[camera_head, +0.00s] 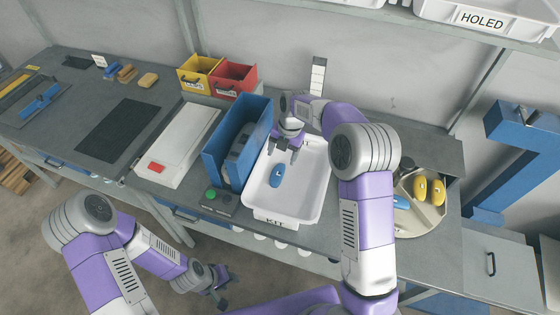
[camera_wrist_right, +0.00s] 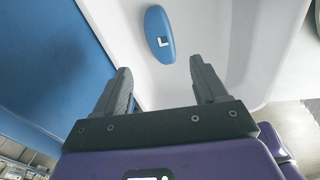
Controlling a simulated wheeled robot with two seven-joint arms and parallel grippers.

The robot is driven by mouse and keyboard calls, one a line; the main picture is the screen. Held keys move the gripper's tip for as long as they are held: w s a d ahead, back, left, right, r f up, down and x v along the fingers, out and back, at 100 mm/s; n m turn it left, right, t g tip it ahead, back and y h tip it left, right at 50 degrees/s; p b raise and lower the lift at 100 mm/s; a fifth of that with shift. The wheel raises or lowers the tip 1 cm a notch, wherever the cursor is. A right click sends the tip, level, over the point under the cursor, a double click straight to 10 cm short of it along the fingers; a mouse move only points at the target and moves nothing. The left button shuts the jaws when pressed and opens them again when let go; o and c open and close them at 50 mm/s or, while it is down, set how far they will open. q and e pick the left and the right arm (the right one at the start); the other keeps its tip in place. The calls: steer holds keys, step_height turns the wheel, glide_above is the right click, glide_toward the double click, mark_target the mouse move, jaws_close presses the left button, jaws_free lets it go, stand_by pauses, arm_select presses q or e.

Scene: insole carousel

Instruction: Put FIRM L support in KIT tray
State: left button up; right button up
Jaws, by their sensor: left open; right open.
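A blue support (camera_head: 277,176) marked L lies flat in the white KIT tray (camera_head: 262,213), left of its middle. The right wrist view also shows this support (camera_wrist_right: 156,28), with a white L patch, just beyond the fingertips. No word FIRM is readable on it. My right gripper (camera_head: 284,152) is open and empty over the back part of the tray, apart from the support. Its spread fingers also show in the right wrist view (camera_wrist_right: 160,68). My left gripper (camera_head: 227,288) is open and empty, low in front of the bench.
A round carousel (camera_head: 424,217) at the right holds two yellow supports (camera_head: 429,190) and a blue one (camera_head: 401,202), partly behind my right arm. A tall blue holder (camera_head: 222,151) stands close left of the tray. Yellow and red bins (camera_head: 233,78) stand behind.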

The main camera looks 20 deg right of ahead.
steer(key=r, duration=0.4)
steer(key=d+r, duration=0.1)
steer(key=shift+r+p, duration=0.35)
steer(key=shift+r, duration=0.05)
steer(key=shift+f, duration=0.1)
